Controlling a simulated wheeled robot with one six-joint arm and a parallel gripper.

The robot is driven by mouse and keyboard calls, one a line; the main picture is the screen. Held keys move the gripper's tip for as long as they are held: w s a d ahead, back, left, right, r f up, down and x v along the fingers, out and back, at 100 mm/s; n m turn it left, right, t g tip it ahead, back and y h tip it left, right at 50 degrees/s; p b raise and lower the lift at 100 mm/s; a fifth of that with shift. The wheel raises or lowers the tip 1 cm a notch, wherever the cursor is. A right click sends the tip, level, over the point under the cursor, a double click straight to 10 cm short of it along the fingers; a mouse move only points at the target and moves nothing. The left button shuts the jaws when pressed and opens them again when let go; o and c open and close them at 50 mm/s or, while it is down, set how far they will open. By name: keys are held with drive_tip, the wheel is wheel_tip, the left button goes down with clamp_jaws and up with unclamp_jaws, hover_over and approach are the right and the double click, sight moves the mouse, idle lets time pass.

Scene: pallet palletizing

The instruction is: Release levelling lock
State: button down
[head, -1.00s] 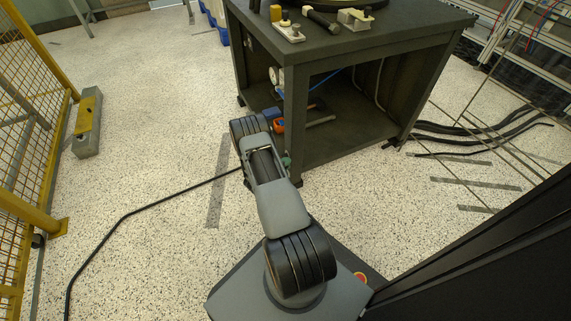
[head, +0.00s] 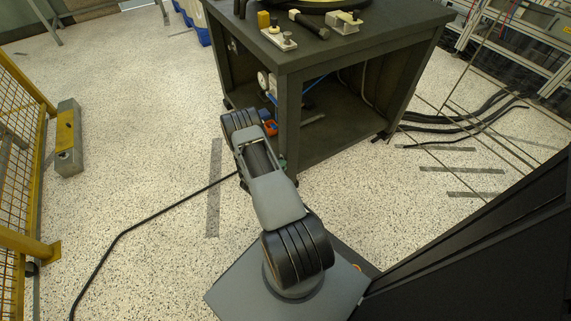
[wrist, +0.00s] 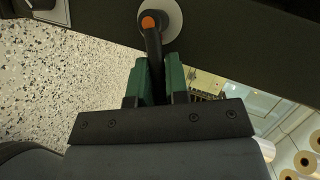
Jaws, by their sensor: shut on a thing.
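The levelling lock shows in the wrist view as a black lever (wrist: 153,45) with an orange end, in front of a pale round disc (wrist: 172,18) on a dark beam or panel. My gripper (wrist: 157,64) has green fingers on either side of the lever and is shut on it. The lever runs down between the fingers, and its lower part is hidden. In the head view my arm hides most of the gripper; only a bit of green shows beside the dark workbench's front leg (head: 288,130).
A black cable (head: 150,222) crosses the floor.

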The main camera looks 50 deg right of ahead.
drive_tip(key=c, duration=1.1)
unclamp_jaws()
drive_tip(key=shift+a+r, duration=0.1)
drive_tip(key=p+v, duration=0.4)
drive_tip(key=v, duration=0.9)
drive_tip(key=shift+s+a, duration=0.1)
drive_tip(key=shift+a, duration=0.2)
